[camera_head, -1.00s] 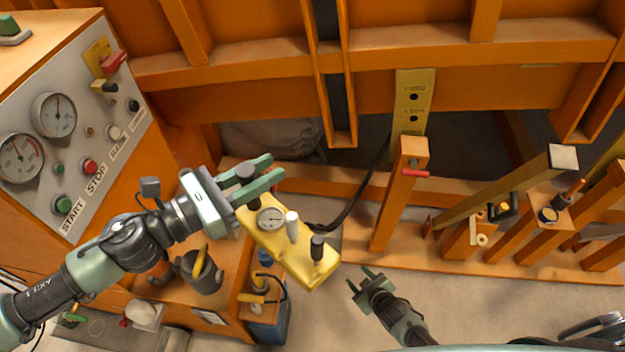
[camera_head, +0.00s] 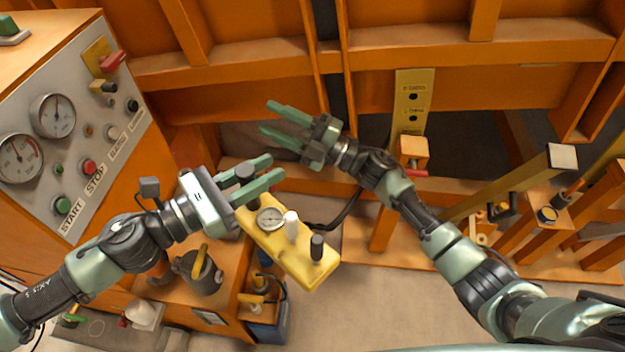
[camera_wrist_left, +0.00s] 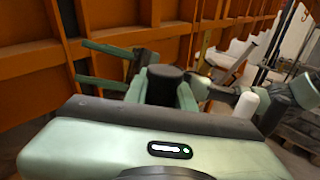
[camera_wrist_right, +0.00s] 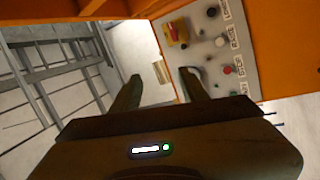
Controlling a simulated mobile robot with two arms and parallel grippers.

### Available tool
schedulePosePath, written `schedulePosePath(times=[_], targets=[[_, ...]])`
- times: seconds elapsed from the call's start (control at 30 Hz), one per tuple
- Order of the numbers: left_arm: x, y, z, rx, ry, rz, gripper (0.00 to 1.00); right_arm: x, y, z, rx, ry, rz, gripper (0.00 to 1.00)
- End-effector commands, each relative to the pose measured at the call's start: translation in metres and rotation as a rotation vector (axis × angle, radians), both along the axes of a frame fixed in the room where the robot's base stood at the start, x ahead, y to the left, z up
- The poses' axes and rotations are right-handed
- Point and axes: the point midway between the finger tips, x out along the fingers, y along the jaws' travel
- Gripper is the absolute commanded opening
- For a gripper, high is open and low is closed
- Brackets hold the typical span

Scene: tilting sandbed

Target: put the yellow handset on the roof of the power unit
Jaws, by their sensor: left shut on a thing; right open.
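The yellow handset (camera_head: 318,272) is a long yellow box with a round gauge, a white knob and black knobs on its face. It hangs tilted in the middle left of the head view. My left gripper (camera_head: 268,169) is shut on the black knob at its upper end; that knob (camera_wrist_left: 165,82) also shows between the fingers in the left wrist view. The power unit (camera_head: 105,150) is the orange cabinet at left, with gauges and START and STOP buttons. Its orange roof (camera_head: 55,17) is partly seen at the top left. My right gripper (camera_head: 268,118) is open and empty, above the handset.
A green-topped object (camera_head: 9,27) stands on the roof at its left edge. A black cable (camera_head: 345,212) runs from the handset towards a yellow plate (camera_head: 412,100) on the orange frame. A grey can (camera_head: 203,278) stands below my left wrist. Orange beams (camera_head: 560,60) fill the back.

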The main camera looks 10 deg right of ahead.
Motion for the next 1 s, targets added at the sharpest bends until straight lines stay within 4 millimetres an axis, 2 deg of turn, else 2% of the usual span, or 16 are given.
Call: schedulePosePath(times=[0.03, 0.1, 0.2, 0.27, 0.33, 0.4, 0.5, 0.6, 0.8, 0.9, 1.0], targets=[[0.0, 0.0, 0.001, -0.002, -0.001, -0.001, 0.0, -0.012, 0.012, 0.03, -0.031, -0.099, 0.064, 0.44], [0.0, 0.0, 0.001, -0.002, -0.001, -0.001, 0.0, -0.034, 0.027, 0.061, -0.083, -0.231, 0.156, 0.44], [0.0, 0.0, 0.001, -0.002, -0.001, 0.0, 0.0, -0.074, 0.047, 0.101, -0.177, -0.44, 0.301, 0.44], [0.0, 0.0, 0.001, -0.002, -0.001, 0.0, 0.0, -0.104, 0.057, 0.12, -0.252, -0.579, 0.399, 0.44], [0.0, 0.0, 0.001, -0.002, -0.001, 0.0, 0.0, -0.142, 0.064, 0.134, -0.365, -0.758, 0.527, 0.44], [0.0, 0.0, 0.001, -0.002, -0.001, -0.001, 0.0, -0.182, 0.063, 0.137, -0.513, -0.953, 0.667, 0.44], [0.0, 0.0, 0.001, -0.002, -0.001, -0.001, 0.0, -0.222, 0.049, 0.127, -0.747, -1.193, 0.845, 0.44], [0.0, 0.0, 0.001, -0.002, -0.001, -0.001, 0.0, -0.242, 0.024, 0.113, -0.979, -1.373, 0.985, 0.44], [0.0, 0.0, 0.001, -0.002, -0.001, 0.0, 0.0, -0.246, -0.022, 0.1, -1.33, -1.56, 1.131, 0.44], [0.0, 0.0, 0.001, -0.002, 0.0, -0.001, 0.0, -0.244, -0.033, 0.098, -1.413, -1.591, 1.159, 0.44], [0.0, 0.0, 0.001, -0.002, 0.0, -0.001, 0.0, -0.244, -0.035, 0.094, -1.443, -1.601, 1.169, 0.44]])
